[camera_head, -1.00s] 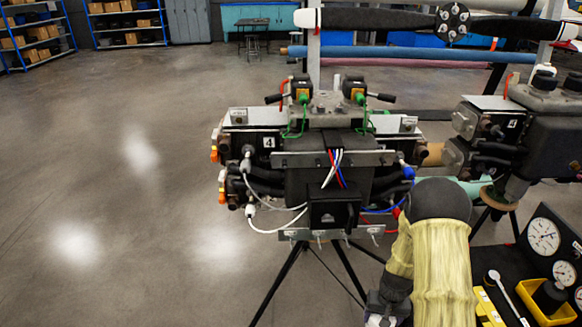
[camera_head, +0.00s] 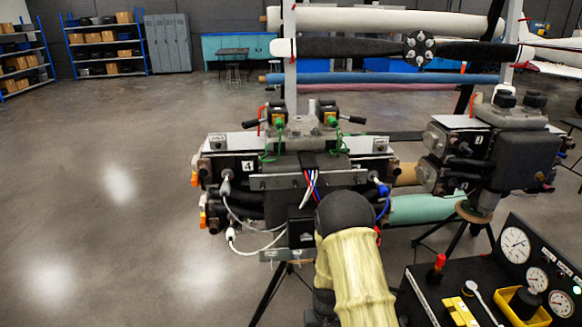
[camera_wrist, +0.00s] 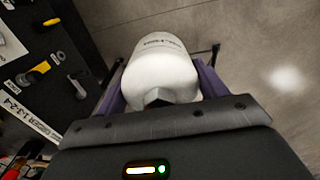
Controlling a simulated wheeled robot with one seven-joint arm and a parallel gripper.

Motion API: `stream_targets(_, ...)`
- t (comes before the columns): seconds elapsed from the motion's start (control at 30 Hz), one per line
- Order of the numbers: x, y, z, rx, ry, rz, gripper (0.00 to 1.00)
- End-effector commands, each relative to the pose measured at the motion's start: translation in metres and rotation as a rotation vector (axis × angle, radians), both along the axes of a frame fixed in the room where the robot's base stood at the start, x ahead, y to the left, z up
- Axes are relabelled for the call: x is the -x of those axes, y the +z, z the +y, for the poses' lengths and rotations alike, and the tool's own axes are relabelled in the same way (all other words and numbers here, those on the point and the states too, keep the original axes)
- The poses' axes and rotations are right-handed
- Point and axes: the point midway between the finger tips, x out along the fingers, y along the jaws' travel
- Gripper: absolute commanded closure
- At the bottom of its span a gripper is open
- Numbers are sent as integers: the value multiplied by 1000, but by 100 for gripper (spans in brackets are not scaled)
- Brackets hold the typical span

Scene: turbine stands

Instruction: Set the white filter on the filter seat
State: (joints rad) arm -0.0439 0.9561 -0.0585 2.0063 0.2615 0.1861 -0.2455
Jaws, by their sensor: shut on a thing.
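The white filter (camera_wrist: 162,68) is a smooth rounded can with small dark print. It fills the middle of the wrist view. My gripper (camera_wrist: 160,88) is shut on it, with a purple finger on each side. Grey floor shows beyond the filter. In the head view my arm covers the gripper and the filter. The engine on its stand (camera_head: 290,183) is in the middle there, and my arm overlaps its lower right part. I cannot make out the filter seat in either view.
A second engine (camera_head: 510,150) stands at the right. A black bench with gauges (camera_head: 515,243), a yellow tray (camera_head: 523,306) and tools is at lower right. The engine's tripod legs (camera_head: 268,297) spread below it. The floor at left is clear.

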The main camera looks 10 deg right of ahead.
Motion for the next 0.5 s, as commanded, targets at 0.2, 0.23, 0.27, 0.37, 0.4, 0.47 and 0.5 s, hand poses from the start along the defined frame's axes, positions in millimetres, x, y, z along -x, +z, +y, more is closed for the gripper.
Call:
stream_targets(0.2,-1,2,0,0,1,-1,70)
stream_targets(0.23,-1,3,0,0,2,-2,70)
stream_targets(0.27,-2,6,0,0,5,-2,70)
stream_targets(0.37,-7,23,2,0,20,-4,70)
stream_targets(0.4,-10,34,3,0,30,-6,70)
stream_targets(0.47,-15,53,5,0,48,-7,70)
stream_targets(0.5,-18,68,6,1,62,-9,70)
